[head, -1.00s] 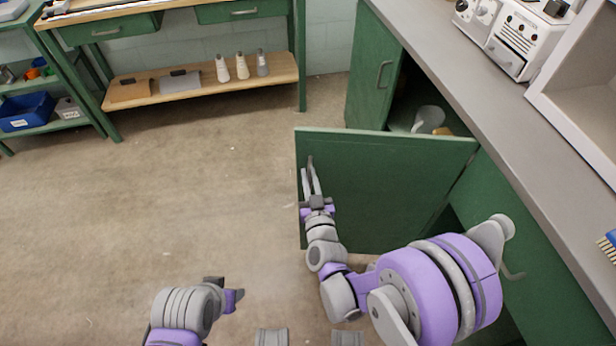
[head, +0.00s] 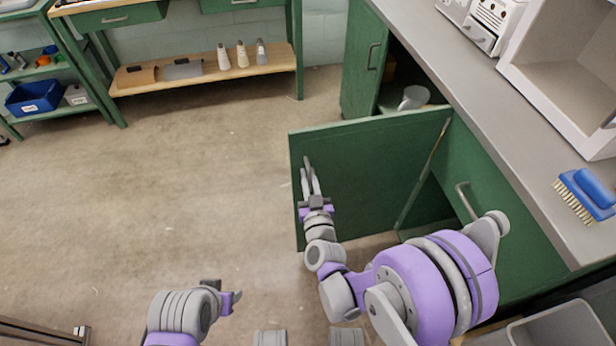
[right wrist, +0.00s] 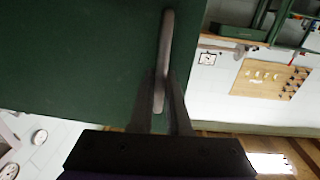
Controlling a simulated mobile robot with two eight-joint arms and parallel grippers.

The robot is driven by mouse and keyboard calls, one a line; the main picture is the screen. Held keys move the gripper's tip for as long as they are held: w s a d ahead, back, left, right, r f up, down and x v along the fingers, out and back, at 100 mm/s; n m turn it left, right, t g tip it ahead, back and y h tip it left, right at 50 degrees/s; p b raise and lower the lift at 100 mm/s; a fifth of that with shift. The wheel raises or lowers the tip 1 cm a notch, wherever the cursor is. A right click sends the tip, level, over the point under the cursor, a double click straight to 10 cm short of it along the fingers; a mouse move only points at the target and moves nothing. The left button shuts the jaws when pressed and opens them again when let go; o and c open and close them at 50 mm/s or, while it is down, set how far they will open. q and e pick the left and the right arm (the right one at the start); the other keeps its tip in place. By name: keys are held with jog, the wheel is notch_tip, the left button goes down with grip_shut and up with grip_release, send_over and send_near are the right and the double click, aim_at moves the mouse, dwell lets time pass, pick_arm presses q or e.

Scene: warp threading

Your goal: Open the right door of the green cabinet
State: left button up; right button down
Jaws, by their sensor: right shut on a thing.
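The green cabinet stands under the grey counter. Its right door (head: 375,165) stands well open, swung out into the room and hinged at its right edge. The left door (head: 364,65) has a grey bar handle. My right gripper (head: 309,180) is shut on the bar handle of the right door, near its free edge. In the right wrist view, the handle (right wrist: 166,50) runs between my right gripper's fingers (right wrist: 160,105), against the green door (right wrist: 75,60). My left gripper (head: 231,299) is low in the head view, away from the cabinet; its finger gap is unclear.
A white vessel (head: 413,97) sits inside the dark cabinet opening. Another green front with a handle (head: 466,200) lies right of the open door. A blue brush (head: 588,193) lies on the counter (head: 490,125). The floor (head: 170,180) left of the door is clear.

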jog(key=shift+s, duration=0.1)
dwell(0.3)
jog(key=c, duration=1.2)
grip_release()
jog(key=shift+o, duration=0.2)
jog(key=s+d+b, duration=0.1)
jog(key=s, duration=0.9)
jog(key=shift+s+d, duration=0.35)
jog(key=shift+w+r, duration=0.1)
